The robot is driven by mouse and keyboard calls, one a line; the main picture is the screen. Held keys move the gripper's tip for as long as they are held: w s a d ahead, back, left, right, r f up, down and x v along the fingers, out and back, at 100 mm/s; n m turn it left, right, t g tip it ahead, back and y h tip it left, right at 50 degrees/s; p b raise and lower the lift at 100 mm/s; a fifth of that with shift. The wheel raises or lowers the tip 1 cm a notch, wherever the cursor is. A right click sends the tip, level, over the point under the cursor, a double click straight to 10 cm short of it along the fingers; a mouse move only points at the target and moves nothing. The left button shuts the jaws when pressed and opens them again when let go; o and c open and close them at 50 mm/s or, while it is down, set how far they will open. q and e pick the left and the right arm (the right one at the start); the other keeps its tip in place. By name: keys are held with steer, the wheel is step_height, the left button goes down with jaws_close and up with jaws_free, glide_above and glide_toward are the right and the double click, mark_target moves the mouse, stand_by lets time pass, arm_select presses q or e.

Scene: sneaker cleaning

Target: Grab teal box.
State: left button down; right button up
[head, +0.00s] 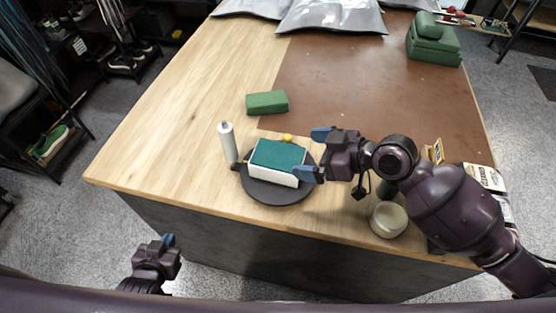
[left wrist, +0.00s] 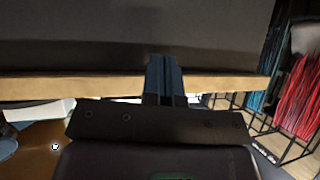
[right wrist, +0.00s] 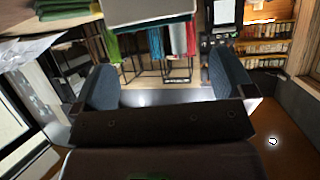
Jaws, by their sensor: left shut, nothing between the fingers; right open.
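The teal box (head: 278,154), with a teal top and white sides, sits on a dark round plate (head: 262,195) near the table's front edge. My right gripper (head: 315,154) is open and empty at the box's right side, one finger by its near right corner and the other farther back. In the right wrist view the box (right wrist: 148,12) shows at the top, beyond the open fingers (right wrist: 163,82). My left gripper (head: 167,240) is shut and empty, low in front of the table. Its closed fingers (left wrist: 163,80) face the dark table front.
A white bottle (head: 227,143) stands at the plate's left edge. A green block (head: 267,102) lies behind the plate, and a small yellow item (head: 287,137) is behind the box. A white jar (head: 388,219) stands near the front edge. The table's left part is clear.

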mark_target(281, 155)
steer(key=shift+w+a+f, duration=0.25)
steer(key=shift+a+f, duration=0.1)
steer(key=shift+a, duration=0.2)
steer(key=shift+w+a+f, duration=0.2)
steer(key=shift+a, duration=0.15)
steer(key=shift+a+f+b, duration=0.15)
steer(key=shift+b, duration=0.2)
steer(key=shift+w+a+f+b, duration=0.2)
steer(key=shift+a+f+b, duration=0.2)
steer(key=shift+a+f, duration=0.2)
steer(key=shift+w+a+f+b, duration=0.2)
steer(key=shift+a+f+b, duration=0.25)
steer(key=shift+a, duration=0.2)
steer(key=shift+w+a+f, duration=0.3)
steer(key=shift+a, duration=0.3)
arm_select(q)
steer(key=shift+w+d+f, duration=0.1)
steer(key=shift+w+f, duration=0.6)
steer(key=shift+f, duration=0.15)
